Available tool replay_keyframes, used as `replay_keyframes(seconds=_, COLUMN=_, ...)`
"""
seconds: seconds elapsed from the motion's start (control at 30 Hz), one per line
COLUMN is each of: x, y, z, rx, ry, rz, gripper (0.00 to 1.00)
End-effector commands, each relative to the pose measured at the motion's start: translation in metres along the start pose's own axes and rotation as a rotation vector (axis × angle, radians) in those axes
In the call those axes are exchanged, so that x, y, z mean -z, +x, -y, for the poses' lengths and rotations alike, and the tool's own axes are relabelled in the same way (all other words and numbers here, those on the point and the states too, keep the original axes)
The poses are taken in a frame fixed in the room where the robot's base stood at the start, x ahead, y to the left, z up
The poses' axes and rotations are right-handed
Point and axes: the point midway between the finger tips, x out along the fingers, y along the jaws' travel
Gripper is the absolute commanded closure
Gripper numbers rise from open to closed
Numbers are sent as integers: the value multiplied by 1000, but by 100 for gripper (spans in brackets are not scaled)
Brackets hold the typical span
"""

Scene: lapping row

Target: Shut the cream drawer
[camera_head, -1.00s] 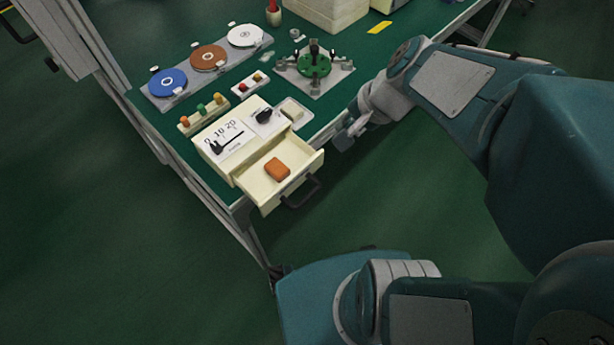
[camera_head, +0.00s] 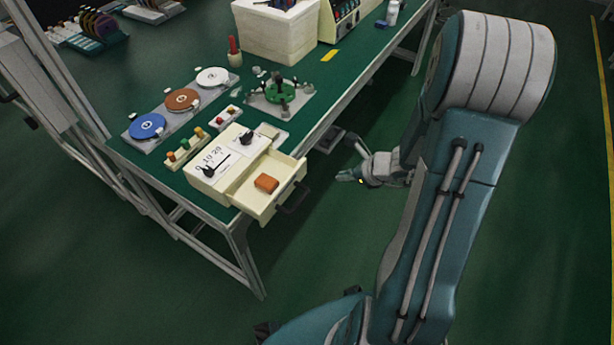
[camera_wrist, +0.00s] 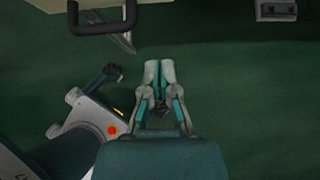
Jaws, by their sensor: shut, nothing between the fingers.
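The cream drawer (camera_head: 283,186) stands pulled out from the front of a cream control box (camera_head: 214,171) on the green table. An orange block (camera_head: 266,184) lies inside it. Its dark bar handle (camera_head: 294,199) is on the drawer's front face; the handle also shows at the top left of the wrist view (camera_wrist: 103,29). My gripper (camera_head: 345,177) is shut and empty, to the right of the handle and apart from it, off the table's edge. In the wrist view my gripper (camera_wrist: 159,66) points up the picture, with the handle ahead and to the left.
The floor in front of the drawer is clear.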

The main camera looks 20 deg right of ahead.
Motion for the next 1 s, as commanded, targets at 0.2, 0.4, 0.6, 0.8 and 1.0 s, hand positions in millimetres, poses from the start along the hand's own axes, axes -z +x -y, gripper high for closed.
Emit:
replay_keyframes(seconds=0.2, x=-3, y=44, z=-7, rx=-3, ry=-7, rz=-7, gripper=100)
replay_keyframes(seconds=0.4, x=-4, y=81, z=-8, rx=-2, ry=-9, rz=-8, gripper=100)
replay_keyframes(seconds=0.6, x=-20, y=103, z=-5, rx=0, ry=-11, rz=-4, gripper=100)
replay_keyframes(seconds=0.8, x=-30, y=113, z=-5, rx=0, ry=-9, rz=-4, gripper=100)
replay_keyframes(seconds=1.0, x=-32, y=114, z=-6, rx=1, ry=-9, rz=-5, gripper=100)
